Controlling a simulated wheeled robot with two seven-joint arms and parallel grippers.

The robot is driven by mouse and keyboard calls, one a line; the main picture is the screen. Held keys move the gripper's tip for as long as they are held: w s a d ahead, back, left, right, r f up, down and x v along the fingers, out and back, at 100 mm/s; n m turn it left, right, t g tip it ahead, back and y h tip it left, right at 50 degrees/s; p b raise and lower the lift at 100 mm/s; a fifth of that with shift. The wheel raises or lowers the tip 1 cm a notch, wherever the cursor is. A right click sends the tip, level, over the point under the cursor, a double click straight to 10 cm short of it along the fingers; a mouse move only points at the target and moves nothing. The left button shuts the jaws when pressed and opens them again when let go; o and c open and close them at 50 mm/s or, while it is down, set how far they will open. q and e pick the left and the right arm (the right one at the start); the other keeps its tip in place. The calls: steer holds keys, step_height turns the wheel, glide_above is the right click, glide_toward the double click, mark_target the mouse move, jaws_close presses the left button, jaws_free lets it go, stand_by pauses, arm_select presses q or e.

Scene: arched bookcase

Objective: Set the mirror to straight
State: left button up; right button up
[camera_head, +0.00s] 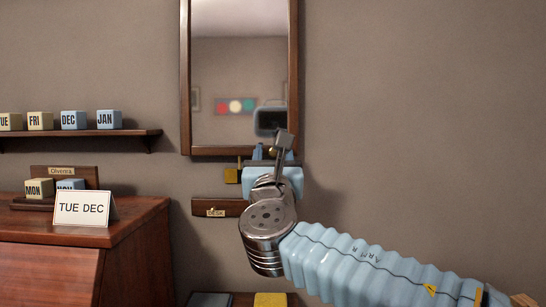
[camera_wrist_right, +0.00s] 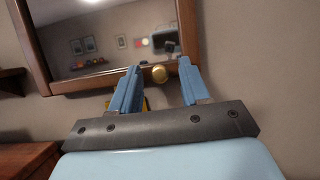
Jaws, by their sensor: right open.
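The mirror (camera_head: 237,60) hangs on the wall in a dark wooden frame, and its sides and bottom look close to upright and level in the head view. The frame's bottom rail also shows in the right wrist view (camera_wrist_right: 95,77). In the head view my right gripper (camera_head: 265,154) is just below the mirror's bottom edge, partly hidden by my wrist. My left gripper is not in view.
A wall shelf (camera_head: 140,135) with lettered blocks is at the left. Below it stands a wooden desk (camera_head: 130,225) with a "TUE DEC" card (camera_head: 84,209). A small ledge with a brass label (camera_head: 215,212) is under the mirror. The wall at right is clear.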

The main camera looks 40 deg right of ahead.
steer(key=b+v, duration=0.2)
steer(key=v, duration=1.1)
steer(key=shift+s+a+b, duration=0.25)
steer(key=shift+s+b, duration=0.05)
steer(key=shift+b, duration=0.05)
steer(key=shift+f, duration=0.15)
